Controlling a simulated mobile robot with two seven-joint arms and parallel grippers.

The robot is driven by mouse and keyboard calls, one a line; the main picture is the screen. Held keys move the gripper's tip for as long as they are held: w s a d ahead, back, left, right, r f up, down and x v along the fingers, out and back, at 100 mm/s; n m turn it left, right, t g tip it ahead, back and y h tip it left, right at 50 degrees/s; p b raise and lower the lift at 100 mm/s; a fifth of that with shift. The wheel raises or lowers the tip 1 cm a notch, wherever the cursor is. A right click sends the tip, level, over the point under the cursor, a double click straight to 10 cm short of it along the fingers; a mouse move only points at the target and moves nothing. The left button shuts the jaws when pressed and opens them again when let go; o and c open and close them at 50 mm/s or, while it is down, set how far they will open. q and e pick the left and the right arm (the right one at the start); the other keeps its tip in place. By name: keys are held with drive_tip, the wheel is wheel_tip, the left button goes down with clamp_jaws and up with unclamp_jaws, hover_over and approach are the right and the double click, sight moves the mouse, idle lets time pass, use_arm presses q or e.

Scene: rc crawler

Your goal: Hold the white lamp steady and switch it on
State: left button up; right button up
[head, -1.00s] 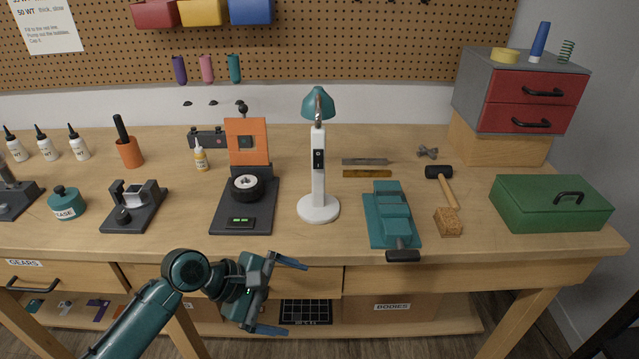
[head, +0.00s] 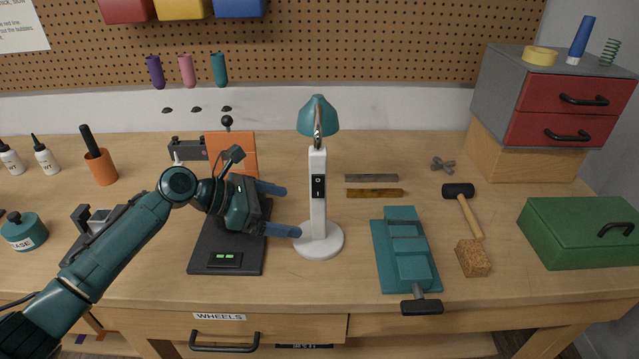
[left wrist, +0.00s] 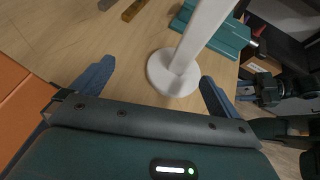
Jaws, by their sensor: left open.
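The white lamp (head: 317,190) stands upright on the bench, with a round white base (head: 319,243) and a teal shade (head: 318,116). A black switch (head: 318,186) marked O and I is on the front of its post. My left gripper (head: 286,211) is open and level, just left of the post, with its blue fingertips pointing at it. In the left wrist view the lamp post (left wrist: 201,32) rises ahead, beyond and between the two open fingers (left wrist: 152,82). Nothing is between the fingers. My right gripper is not identifiable in the head view.
A black stand with an orange back plate (head: 233,153) lies under and behind my left gripper. A teal vise (head: 406,250) sits right of the lamp. A mallet (head: 463,208), cork block (head: 473,258) and green box (head: 582,232) are farther right.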

sight(307, 225)
use_arm(q)
drive_tip(key=b+x, duration=0.2)
drive_tip(key=x, duration=0.1)
drive_tip(key=shift+f, duration=0.3)
drive_tip(key=d, duration=0.2)
drive_tip(key=shift+w+d+f+p, duration=0.3)
drive_tip(key=shift+w, duration=0.1)
drive_tip(key=shift+w+d+f, duration=0.15)
drive_tip(key=shift+d+f, duration=0.2)
drive_tip(key=shift+d, duration=0.15)
drive_tip(key=shift+d+f, duration=0.15)
use_arm(e)
drive_tip(key=shift+w+a+n+y, duration=0.1)
drive_tip(key=shift+a+n+y, duration=0.2)
drive_tip(key=shift+a, duration=0.1)
use_arm(q)
drive_tip(key=shift+c, duration=0.3)
